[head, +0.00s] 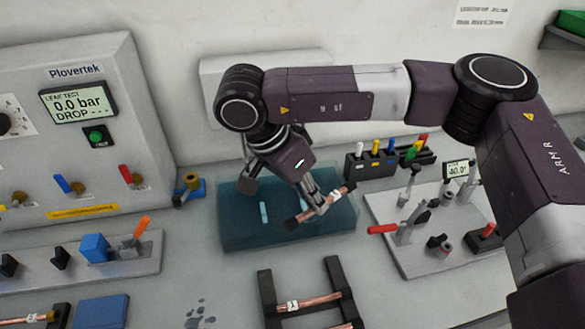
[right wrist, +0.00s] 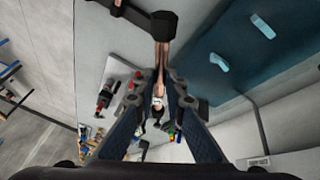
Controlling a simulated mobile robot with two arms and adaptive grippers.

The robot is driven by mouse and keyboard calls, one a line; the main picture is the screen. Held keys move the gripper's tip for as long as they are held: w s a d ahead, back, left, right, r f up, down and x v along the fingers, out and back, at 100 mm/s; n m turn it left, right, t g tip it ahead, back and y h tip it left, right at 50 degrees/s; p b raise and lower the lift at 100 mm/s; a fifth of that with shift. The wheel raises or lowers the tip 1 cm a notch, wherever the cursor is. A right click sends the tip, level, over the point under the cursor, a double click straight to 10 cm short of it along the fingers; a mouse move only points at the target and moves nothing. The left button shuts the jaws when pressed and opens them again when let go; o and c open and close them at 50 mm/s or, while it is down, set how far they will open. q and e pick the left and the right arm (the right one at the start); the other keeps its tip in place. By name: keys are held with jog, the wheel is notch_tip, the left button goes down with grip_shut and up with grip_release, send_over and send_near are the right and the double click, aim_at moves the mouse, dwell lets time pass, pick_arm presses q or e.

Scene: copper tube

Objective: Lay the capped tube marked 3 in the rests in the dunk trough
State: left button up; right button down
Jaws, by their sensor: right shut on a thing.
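The label's mark is too small to read surely. The tube is tilted in the head view, above the right part of the teal dunk trough (head: 236,240). Two light blue rests, a left one (head: 263,212) and a right one (head: 304,199), show in the trough; no tube lies on them. In the right wrist view the tube (right wrist: 161,57) runs between the shut fingers, and the trough (right wrist: 240,85) is at upper right. My left gripper is not in view.
A black rack (head: 267,290) with copper tubes (head: 308,301) stands in front of the trough. The Plovertek leak tester (head: 100,150) is at left. A clamp plate (head: 410,262) with a red handle (head: 383,229) stands close on the right. Coloured-top holders (head: 375,165) are behind.

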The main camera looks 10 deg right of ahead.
jog(key=w+a+r+m+g+y+p, duration=0.1)
jog(key=w+a+m+g+y+p, duration=0.35)
jog(key=m, duration=1.35)
pick_arm(q)
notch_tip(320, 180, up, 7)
jog(key=p, duration=0.2)
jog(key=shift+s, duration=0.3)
pick_arm(e)
jog(key=w+d+f+m+t+y, duration=0.1)
jog(key=w+f+m+t+y, duration=0.1)
jog(key=m, duration=0.9)
jog(key=w+d+f+m+t+y, duration=0.2)
jog(key=w+m, duration=0.4)
jog(key=m, duration=0.6)
jog(key=f+t+y, duration=0.1)
jog(key=f+t, duration=0.1)
jog(key=shift+w+t, duration=0.35)
jog(key=shift+r, duration=0.1)
